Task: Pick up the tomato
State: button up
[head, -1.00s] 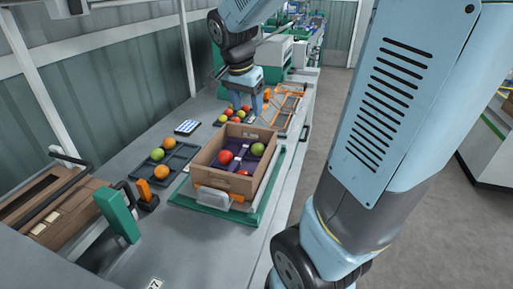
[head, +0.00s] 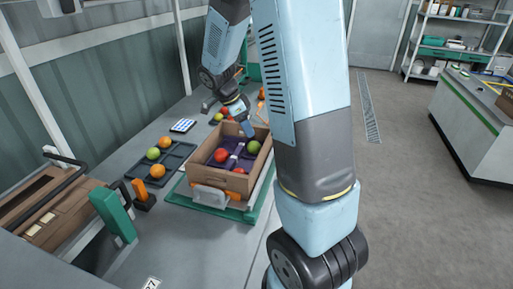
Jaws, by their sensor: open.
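A cardboard crate (head: 212,176) holds a red tomato (head: 221,155), a green tomato (head: 253,146) and another red tomato (head: 239,170) on a purple liner. The tomato the task means is not singled out.
The crate sits on a green-framed scale (head: 176,199). A green post (head: 113,215) and an orange-topped device (head: 142,193) stand nearer. Bare bench lies in front of the crate.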

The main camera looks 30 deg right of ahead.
aim_at(253, 142)
jog(key=shift+a+x, duration=0.15)
jog(key=shift+x, duration=2.15)
jog(key=shift+a+x, duration=0.15)
jog(key=shift+x, duration=2.15)
jog(key=shift+f, duration=0.1)
jog(key=shift+c, duration=0.3)
jog(key=c, duration=0.3)
